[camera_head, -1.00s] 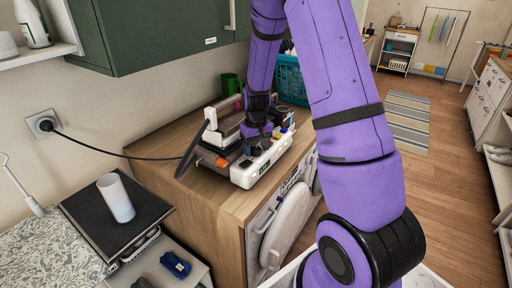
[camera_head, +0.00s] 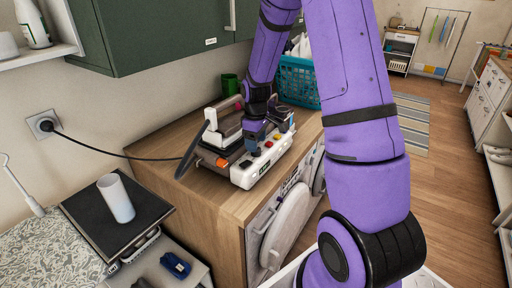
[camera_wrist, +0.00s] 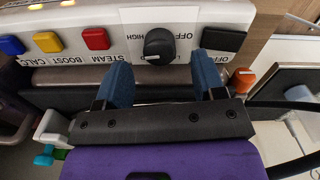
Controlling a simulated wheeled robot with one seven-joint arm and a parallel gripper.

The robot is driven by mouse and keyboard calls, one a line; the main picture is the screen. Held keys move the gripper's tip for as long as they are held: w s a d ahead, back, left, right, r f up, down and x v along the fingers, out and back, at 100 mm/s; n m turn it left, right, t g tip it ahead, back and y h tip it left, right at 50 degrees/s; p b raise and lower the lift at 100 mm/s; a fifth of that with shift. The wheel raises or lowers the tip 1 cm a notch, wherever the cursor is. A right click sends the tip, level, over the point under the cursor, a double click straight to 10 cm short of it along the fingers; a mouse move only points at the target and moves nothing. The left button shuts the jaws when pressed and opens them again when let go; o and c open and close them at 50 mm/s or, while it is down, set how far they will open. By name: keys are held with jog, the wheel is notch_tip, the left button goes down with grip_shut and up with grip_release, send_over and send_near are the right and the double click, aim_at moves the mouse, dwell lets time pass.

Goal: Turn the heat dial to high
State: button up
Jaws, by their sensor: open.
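The heat dial (camera_wrist: 159,47) is a round black knob with a pale mark, on the white front panel (camera_wrist: 210,13) of a steam-iron station. In the head view my gripper (camera_head: 254,137) reaches down over the station (camera_head: 246,176), and the dial is hidden.
Yellow (camera_wrist: 48,42), red (camera_wrist: 96,39) and blue buttons sit left of the dial; a black switch (camera_wrist: 222,39) sits right. The station stands on a wooden counter (camera_head: 215,195), with a teal basket (camera_head: 298,83) behind. A black cord (camera_head: 115,154) runs to the wall socket.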

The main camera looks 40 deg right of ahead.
notch_tip(320, 180, up, 8)
jog(key=m, duration=0.8)
notch_tip(320, 180, down, 11)
jog(key=shift+s+f, duration=0.1)
jog(key=shift+s, duration=0.05)
jog(key=n, duration=1)
jog(key=shift+d+n, duration=0.1)
jog(key=shift+n, duration=0.3)
notch_tip(320, 180, up, 11)
jog(key=m, duration=0.9)
jog(key=shift+m, duration=0.4)
